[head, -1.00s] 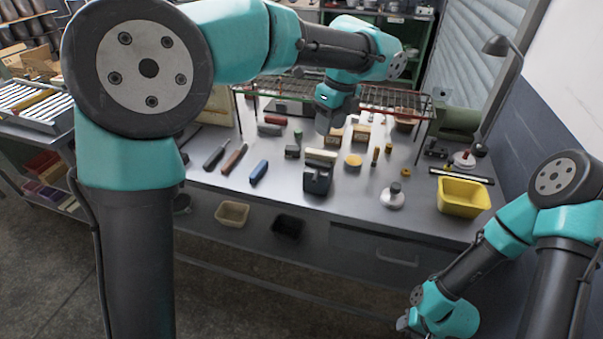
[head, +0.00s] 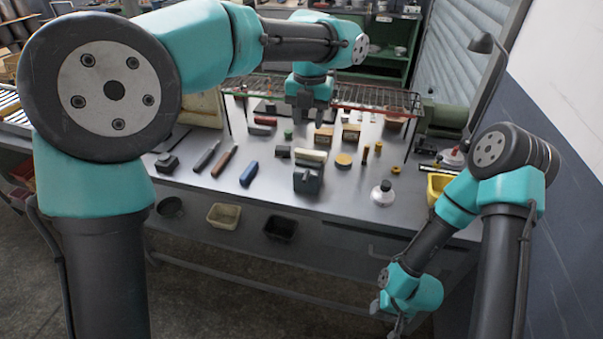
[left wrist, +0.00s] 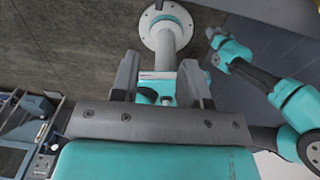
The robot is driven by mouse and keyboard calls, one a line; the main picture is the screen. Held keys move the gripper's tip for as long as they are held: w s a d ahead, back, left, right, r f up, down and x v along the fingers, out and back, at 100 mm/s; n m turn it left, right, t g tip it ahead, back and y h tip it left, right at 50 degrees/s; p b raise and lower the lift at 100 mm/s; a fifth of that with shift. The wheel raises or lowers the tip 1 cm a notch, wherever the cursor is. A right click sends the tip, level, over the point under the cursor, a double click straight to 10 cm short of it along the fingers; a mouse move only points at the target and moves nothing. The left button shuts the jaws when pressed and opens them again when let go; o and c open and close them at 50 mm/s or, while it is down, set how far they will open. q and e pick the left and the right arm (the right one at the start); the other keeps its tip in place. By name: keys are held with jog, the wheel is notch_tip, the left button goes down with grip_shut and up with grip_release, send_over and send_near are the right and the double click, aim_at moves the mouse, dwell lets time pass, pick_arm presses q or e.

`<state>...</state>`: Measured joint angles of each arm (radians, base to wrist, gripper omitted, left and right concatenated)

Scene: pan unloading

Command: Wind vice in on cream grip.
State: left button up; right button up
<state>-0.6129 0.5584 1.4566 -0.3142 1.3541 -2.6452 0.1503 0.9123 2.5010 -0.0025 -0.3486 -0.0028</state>
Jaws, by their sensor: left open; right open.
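The vice (head: 308,181) is a dark grey block at the front middle of the bench. The cream grip (head: 313,156) is a pale bar at the vice's top, lying crosswise; I cannot tell how closely the jaws hold it. My left gripper (head: 304,116) is open and empty, pointing down above the bench behind the vice. In the left wrist view its two fingers (left wrist: 160,62) stand apart with nothing between them. My right gripper (head: 388,318) is low in front of the bench, away from the vice; its fingers are small in view and appear empty.
Blue (head: 249,173), brown and dark handles lie left of the vice. A round yellow tin (head: 343,160) and a white-based knob (head: 383,193) stand to its right. A wire rack (head: 376,98) spans the back. The yellow bin (head: 437,186) is partly behind my right arm.

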aim_at(305, 176)
pick_arm(q)
jog(key=shift+f, duration=0.15)
jog(key=f, duration=1.7)
jog(key=shift+a+f, duration=0.1)
jog(key=shift+a, duration=0.1)
jog(key=shift+c, duration=0.3)
grip_shut()
